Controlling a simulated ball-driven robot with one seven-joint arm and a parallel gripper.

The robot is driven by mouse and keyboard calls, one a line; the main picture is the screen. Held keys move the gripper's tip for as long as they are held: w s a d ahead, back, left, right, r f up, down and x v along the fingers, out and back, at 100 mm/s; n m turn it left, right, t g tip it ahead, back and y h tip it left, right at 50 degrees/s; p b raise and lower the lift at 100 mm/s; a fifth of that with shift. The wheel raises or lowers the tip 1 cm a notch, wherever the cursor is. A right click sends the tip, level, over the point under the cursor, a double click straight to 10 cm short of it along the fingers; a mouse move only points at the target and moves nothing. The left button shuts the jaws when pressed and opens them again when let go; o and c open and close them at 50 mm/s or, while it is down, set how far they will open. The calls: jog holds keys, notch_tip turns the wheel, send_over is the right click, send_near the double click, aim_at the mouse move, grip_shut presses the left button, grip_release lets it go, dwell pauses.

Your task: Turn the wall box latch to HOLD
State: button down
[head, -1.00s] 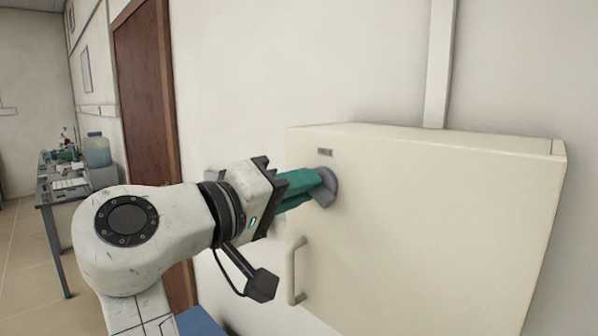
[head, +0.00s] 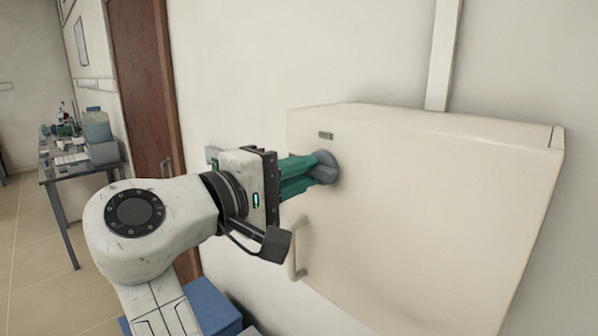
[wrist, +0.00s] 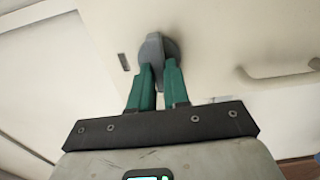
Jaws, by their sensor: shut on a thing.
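The wall box (head: 430,200) is a cream cabinet on the wall, with its door closed. Its latch (head: 327,168) is a grey round knob with a raised grip near the door's left edge; it also shows in the wrist view (wrist: 153,50). My gripper (head: 314,170) has green fingers closed on the latch's grip. In the wrist view the two fingertips (wrist: 158,68) sit on either side of the grip. A small dark label plate (head: 326,135) is above the latch; its text is too small to read.
A pale bar handle (head: 296,258) is on the door below the latch, near my gripper. A conduit (head: 443,60) runs up the wall above the box. A brown door (head: 145,90) and a bench with labware (head: 80,160) stand at the left. A blue box (head: 208,308) is below my arm.

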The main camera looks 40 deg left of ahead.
jog(key=shift+a, duration=0.1)
jog(key=c, duration=1.1)
grip_release()
jog(key=shift+s, duration=0.15)
jog(key=s+b, duration=0.3)
jog(key=s, duration=0.7)
jog(key=shift+s+a+b, duration=0.3)
jog(key=shift+a, duration=0.15)
